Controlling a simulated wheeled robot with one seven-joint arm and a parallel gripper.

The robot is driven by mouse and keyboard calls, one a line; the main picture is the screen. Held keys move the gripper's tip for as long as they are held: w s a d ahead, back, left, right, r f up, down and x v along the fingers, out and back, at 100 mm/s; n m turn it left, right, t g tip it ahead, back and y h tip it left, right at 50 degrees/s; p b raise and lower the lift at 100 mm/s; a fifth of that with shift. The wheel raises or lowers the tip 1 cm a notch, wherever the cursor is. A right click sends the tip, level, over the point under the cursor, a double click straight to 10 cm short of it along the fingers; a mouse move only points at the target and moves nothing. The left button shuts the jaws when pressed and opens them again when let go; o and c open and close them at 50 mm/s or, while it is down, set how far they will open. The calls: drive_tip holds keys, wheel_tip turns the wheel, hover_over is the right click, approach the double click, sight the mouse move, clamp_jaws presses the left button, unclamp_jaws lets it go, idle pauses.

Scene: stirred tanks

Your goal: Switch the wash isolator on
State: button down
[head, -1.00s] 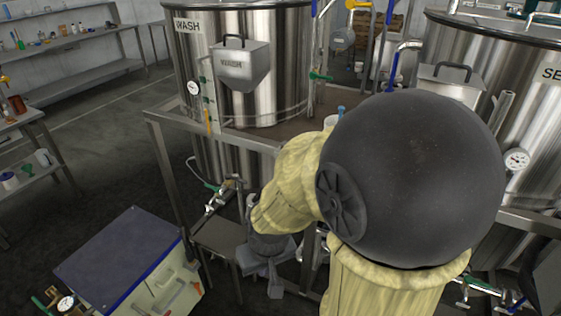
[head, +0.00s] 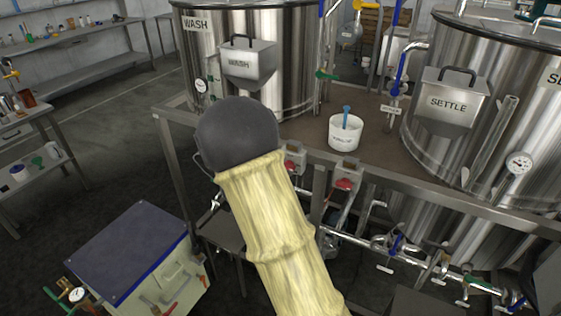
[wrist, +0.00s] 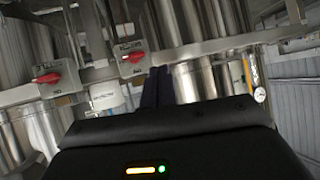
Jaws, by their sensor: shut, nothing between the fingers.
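Two grey isolator boxes with red handles hang under the platform's front edge. In the head view the left isolator (head: 293,158) is partly behind my arm, and the right isolator (head: 346,182) is clear. The wrist view shows two such boxes, a left one (wrist: 48,79) and a nearer-centre one (wrist: 132,57). Their red handles lie roughly crosswise. Their small labels are unreadable, so I cannot tell which is the wash one. My gripper (wrist: 157,86) is shut and empty, its dark fingers just right of and below the centre box, apparently apart from it. The head view hides it behind my arm.
The WASH tank (head: 277,96) and SETTLE tank (head: 420,150) stand on the platform, with a white bucket (head: 344,134) between them. Pipes and valves (head: 400,245) run below right. A blue-topped cabinet (head: 125,252) stands front left, with open floor behind it.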

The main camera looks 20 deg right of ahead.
drive_tip(key=w+d+m+h, duration=0.1)
drive_tip(key=h, duration=0.1)
drive_tip(key=w+d+r+m+h, duration=0.1)
drive_tip(key=h, duration=0.1)
drive_tip(key=d+m+h, duration=0.1)
drive_tip(key=d+h, duration=0.1)
drive_tip(key=shift+w+r+p, duration=0.15)
drive_tip(key=shift+w+p, duration=0.15)
drive_tip(key=shift+w, duration=0.1)
drive_tip(key=shift+d, duration=0.1)
drive_tip(key=w+d+f+p, duration=0.3)
drive_tip(key=w+d+f, duration=0.3)
drive_tip(key=d, duration=0.1)
drive_tip(key=shift+d+f+p, duration=0.25)
drive_tip(key=shift+d+p, duration=0.05)
drive_tip(key=shift+w+a+f+n+g+p, duration=0.2)
drive_tip(key=shift+n+g+p, duration=0.15)
drive_tip(key=shift+n, duration=0.55)
idle(0.4)
